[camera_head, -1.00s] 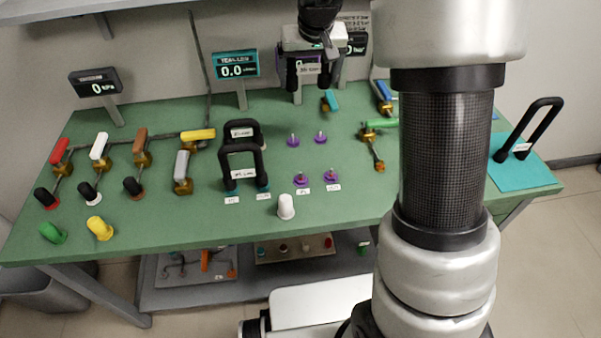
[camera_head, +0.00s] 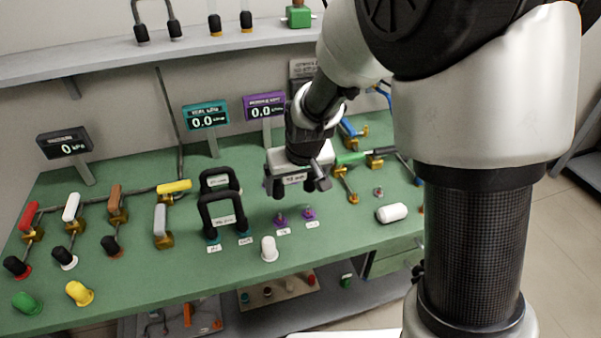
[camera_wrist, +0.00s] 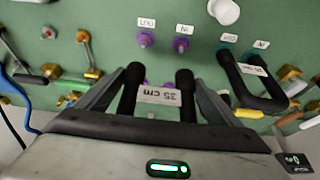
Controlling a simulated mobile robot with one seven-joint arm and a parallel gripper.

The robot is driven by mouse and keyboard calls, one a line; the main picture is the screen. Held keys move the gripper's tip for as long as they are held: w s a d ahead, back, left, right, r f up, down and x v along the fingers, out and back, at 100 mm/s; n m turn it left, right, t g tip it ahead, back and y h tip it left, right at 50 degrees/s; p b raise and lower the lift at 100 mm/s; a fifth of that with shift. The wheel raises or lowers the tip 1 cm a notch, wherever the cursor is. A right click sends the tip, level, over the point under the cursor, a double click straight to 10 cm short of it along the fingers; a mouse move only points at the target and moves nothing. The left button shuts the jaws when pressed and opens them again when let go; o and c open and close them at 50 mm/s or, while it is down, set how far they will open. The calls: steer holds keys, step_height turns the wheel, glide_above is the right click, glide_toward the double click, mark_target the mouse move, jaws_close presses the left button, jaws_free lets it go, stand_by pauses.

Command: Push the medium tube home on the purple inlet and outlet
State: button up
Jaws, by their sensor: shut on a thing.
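My gripper (camera_head: 298,172) is shut on a black U-shaped tube with a white label (camera_head: 293,180); the label reads 35 cm in the wrist view (camera_wrist: 158,96). The tube's legs point down towards the bench. Two front purple fittings (camera_head: 280,219) (camera_head: 309,213) stand bare, with white tags before them; they also show in the wrist view (camera_wrist: 145,39) (camera_wrist: 182,44). More purple (camera_wrist: 168,84) shows between the tube's legs in the wrist view. The rear purple fittings are hidden behind my gripper in the head view. I cannot tell whether the tube ends touch them.
A white cap (camera_head: 269,249) stands in front and a white cylinder (camera_head: 393,213) lies at the right. Brass valves with coloured handles (camera_head: 353,160) are behind at the right. The purple display (camera_head: 264,107) stands behind.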

stand_by(0.3)
steer(key=shift+f+b, duration=2.4)
steer(key=shift+f, duration=0.45)
steer(key=shift+f+b, duration=1.6)
steer(key=shift+f, duration=0.25)
steer(key=o, duration=1)
steer(key=p+v, duration=0.4)
steer(key=v, duration=1.3)
steer(key=shift+s+r, duration=0.15)
steer(key=shift+r, duration=0.05)
